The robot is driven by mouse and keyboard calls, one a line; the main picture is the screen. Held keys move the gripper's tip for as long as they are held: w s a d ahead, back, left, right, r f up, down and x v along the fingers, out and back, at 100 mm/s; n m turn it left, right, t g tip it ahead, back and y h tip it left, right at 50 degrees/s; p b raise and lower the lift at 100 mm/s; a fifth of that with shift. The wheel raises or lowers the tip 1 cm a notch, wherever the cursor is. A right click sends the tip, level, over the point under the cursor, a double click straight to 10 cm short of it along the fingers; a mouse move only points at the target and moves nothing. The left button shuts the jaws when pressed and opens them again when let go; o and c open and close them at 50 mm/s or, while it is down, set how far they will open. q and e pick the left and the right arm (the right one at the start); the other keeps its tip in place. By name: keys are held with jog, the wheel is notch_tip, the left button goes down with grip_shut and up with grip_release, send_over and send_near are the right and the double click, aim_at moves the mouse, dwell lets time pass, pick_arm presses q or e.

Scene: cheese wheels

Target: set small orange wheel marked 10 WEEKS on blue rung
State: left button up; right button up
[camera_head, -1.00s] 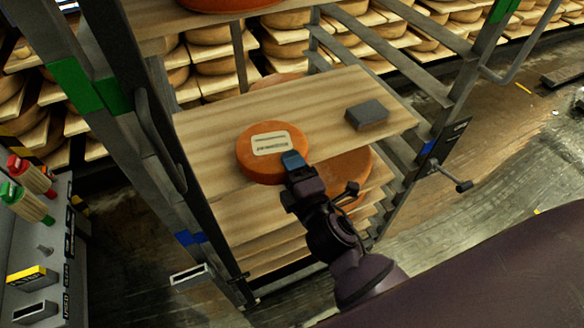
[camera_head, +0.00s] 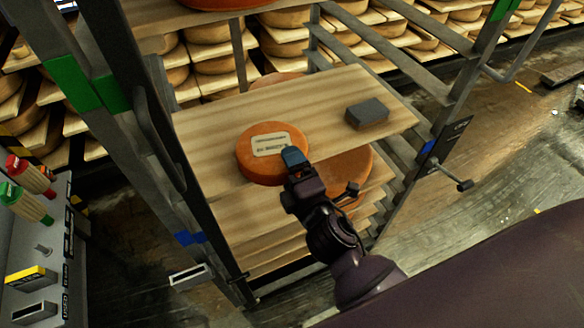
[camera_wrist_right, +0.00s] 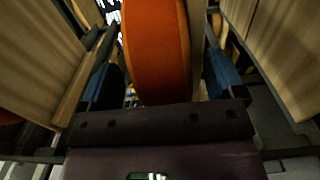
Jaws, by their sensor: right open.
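A small orange wheel (camera_head: 257,163) with a pale label lies flat on a wooden board (camera_head: 215,120) in the rack; the label's print is too small to read. My right gripper (camera_head: 294,160) is at the wheel's near edge, with one blue finger over its rim and the other hidden. In the right wrist view the wheel (camera_wrist_right: 155,50) and the board's edge (camera_wrist_right: 197,45) stand between the two spread fingers of the gripper (camera_wrist_right: 163,82), with gaps visible. Blue marks show on the rack's left post (camera_head: 190,238) and right post (camera_head: 428,147). My left gripper is out of view.
A dark grey block (camera_head: 367,113) sits on the board's right part. Another orange wheel (camera_head: 355,165) lies on a board below. Dark rack posts (camera_head: 150,130) with green marks (camera_head: 75,85) flank the boards. Shelves of wheels fill the back. Floor at right is open.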

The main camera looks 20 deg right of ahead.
jog(key=s, duration=1)
jog(key=shift+s+d, duration=0.2)
jog(key=shift+s, duration=0.2)
